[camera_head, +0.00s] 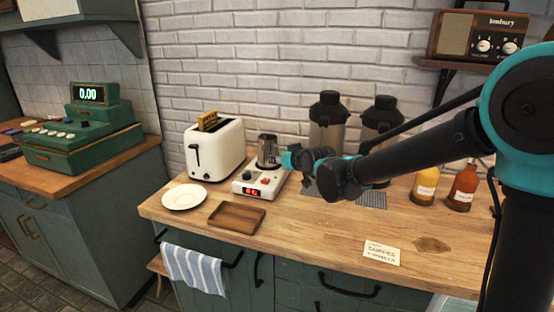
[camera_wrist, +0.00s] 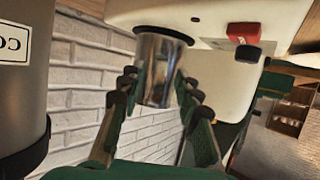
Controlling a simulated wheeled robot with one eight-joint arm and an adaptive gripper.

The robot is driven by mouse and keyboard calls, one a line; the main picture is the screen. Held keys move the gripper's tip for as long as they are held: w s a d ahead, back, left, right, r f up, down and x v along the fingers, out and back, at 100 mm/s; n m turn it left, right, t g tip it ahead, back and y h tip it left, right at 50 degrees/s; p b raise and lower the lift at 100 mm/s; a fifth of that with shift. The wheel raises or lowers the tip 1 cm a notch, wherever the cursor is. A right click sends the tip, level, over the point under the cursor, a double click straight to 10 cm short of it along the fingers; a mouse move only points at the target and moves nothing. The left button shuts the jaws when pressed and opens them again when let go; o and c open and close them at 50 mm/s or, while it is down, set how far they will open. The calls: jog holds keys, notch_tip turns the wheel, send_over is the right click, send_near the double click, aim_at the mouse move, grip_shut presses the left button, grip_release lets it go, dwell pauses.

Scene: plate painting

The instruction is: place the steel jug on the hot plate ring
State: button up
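The shiny steel jug (camera_head: 268,151) stands upright at the white hot plate unit (camera_head: 252,189), beside the toaster. In the wrist view the picture is turned, and the jug (camera_wrist: 158,72) has its end against the dark round ring (camera_wrist: 178,33). The ring is mostly hidden in the head view. My gripper (camera_head: 288,160) reaches in from the right at the jug's height. In the wrist view its two fingers (camera_wrist: 159,88) lie along both sides of the jug and appear closed on it. The hot plate's red switch (camera_wrist: 242,32) shows nearby.
A white toaster (camera_head: 215,150) stands close left of the hot plate. Two dark-topped flasks (camera_head: 328,122) stand behind my arm. A white plate (camera_head: 184,197) and a wooden tray (camera_head: 237,217) lie in front. The counter's front right is mostly clear around a note card (camera_head: 382,252).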

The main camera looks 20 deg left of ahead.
jog(key=v, duration=1)
jog(key=shift+d, duration=0.1)
